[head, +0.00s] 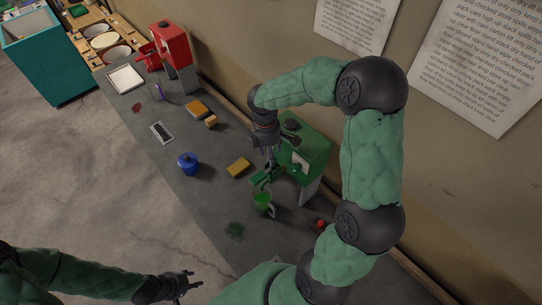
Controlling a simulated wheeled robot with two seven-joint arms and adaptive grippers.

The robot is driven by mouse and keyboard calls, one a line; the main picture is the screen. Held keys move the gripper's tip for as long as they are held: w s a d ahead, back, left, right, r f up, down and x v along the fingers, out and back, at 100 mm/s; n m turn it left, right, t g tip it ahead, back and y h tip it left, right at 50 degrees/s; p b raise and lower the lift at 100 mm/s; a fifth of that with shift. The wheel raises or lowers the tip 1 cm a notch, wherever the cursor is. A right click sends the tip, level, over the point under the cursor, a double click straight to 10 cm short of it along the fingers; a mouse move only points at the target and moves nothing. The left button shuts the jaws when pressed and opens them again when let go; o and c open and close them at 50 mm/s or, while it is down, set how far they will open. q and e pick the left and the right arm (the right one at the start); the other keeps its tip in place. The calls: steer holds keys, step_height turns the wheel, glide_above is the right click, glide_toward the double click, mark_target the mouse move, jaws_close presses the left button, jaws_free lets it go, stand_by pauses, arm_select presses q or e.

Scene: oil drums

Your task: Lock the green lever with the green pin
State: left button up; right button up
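A green machine (308,140) stands on the counter against the wall. A green lever-like part (261,178) sticks out from its front, above a green cup (264,205). My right gripper (269,164) points down in front of the machine, close to this part. Whether it touches it, or holds anything, I cannot tell. The green pin cannot be made out for certain. My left gripper (193,281) is open and empty at the lower left, over the floor beside the counter.
A yellow block (238,167), a blue pot (188,163) and a flat green piece (235,231) lie on the counter. A small red object (320,224) is near my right arm. A red machine (174,50) stands at the far end.

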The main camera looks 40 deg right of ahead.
step_height(320, 180, up, 9)
steer(key=shift+w+a, duration=0.25)
steer(key=shift+w, duration=0.1)
